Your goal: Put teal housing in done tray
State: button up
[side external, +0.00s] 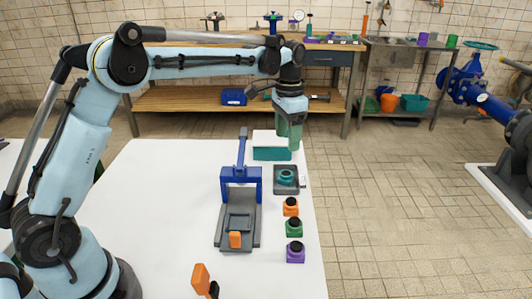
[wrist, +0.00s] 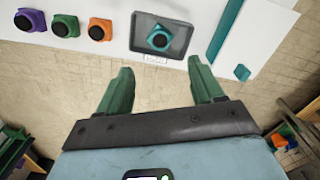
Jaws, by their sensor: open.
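The teal housing (wrist: 160,38), with a round black top, sits inside a small dark grey tray (wrist: 180,51) with a white label on its edge. The label is too small to read. In the side view the teal housing (side external: 286,176) and the tray (side external: 279,190) are near the right edge of the white table. My gripper (side external: 290,138) is above and behind the tray, near a teal and white box. In the wrist view my gripper (wrist: 163,88) has its green fingers apart with nothing between them, clear of the housing.
Orange (side external: 291,207), green (side external: 294,227) and purple (side external: 295,251) housings line the table's right edge. A blue press (side external: 241,185) stands left of the tray, with an orange piece (side external: 235,240) at its front. The teal and white box (side external: 271,152) is behind the tray.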

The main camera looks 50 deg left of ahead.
jog(key=s+r+n+t, duration=0.2)
jog(key=s+r+t, duration=0.3)
jog(key=s, duration=0.6)
jog(key=s+d+f+n+t, duration=0.1)
jog(key=s+f, duration=0.3)
jog(key=s, duration=0.7)
jog(key=shift+n+t, duration=0.6)
jog(key=shift+n, duration=0.2)
